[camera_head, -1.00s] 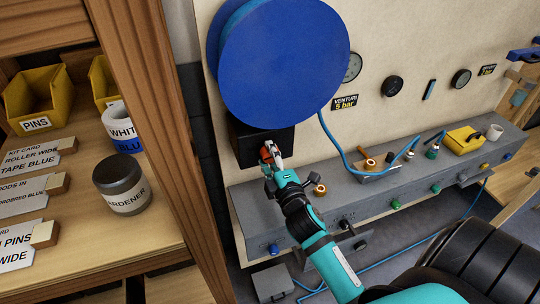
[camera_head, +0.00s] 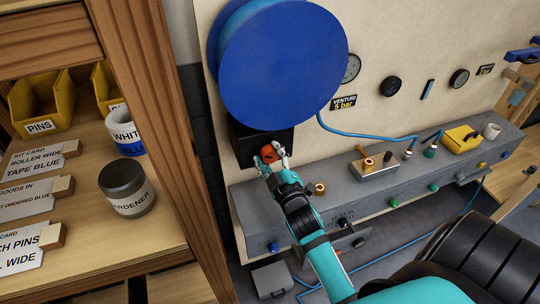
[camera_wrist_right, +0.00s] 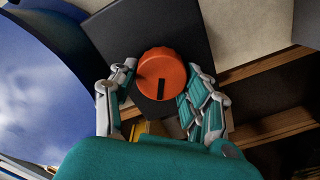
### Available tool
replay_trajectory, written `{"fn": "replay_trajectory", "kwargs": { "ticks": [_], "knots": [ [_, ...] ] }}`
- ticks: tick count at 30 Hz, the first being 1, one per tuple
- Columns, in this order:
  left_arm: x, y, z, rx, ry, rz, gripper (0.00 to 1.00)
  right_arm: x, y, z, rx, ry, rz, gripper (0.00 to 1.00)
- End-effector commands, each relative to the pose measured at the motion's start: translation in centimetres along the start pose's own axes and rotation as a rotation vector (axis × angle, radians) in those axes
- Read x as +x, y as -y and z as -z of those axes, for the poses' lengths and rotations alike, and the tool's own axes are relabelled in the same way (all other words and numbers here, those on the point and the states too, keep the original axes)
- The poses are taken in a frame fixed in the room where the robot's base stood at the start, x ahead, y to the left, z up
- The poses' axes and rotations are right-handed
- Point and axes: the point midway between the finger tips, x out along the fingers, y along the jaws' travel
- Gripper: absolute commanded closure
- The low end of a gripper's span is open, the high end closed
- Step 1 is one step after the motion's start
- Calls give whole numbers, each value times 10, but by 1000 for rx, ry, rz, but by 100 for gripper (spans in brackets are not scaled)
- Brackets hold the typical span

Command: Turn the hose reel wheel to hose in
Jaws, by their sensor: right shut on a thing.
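The blue hose reel (camera_head: 282,65) is a large disc on the beige wall panel. Below it, an orange-red wheel (camera_head: 268,153) with a dark slot sits on a black box (camera_head: 248,138). My right gripper (camera_head: 271,158) is shut on this wheel; in the right wrist view its fingers lie at either side of the orange wheel (camera_wrist_right: 161,72), whose face shows. The blue hose (camera_head: 365,135) runs from under the reel to the right, to the fittings on the grey bench. My left gripper is not in view.
A wooden shelf (camera_head: 160,240) with bins and a hardener jar (camera_head: 127,188) stands close on the left.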

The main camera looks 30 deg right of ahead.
Motion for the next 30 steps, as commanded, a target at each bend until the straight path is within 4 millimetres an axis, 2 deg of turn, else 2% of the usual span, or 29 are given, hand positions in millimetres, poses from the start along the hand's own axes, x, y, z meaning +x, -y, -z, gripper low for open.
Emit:
{"fn": "replay_trajectory", "kwargs": {
  "ticks": [14,15,19,30],
  "knots": [
    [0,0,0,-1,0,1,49,0,1,-1,15,3,3,84],
    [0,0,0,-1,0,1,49,0,1,-1,15,3,3,47],
    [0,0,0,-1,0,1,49,0,1,-1,13,2,2,30],
    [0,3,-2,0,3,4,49,-6,1,-1,12,1,2,28]
  ]
}}
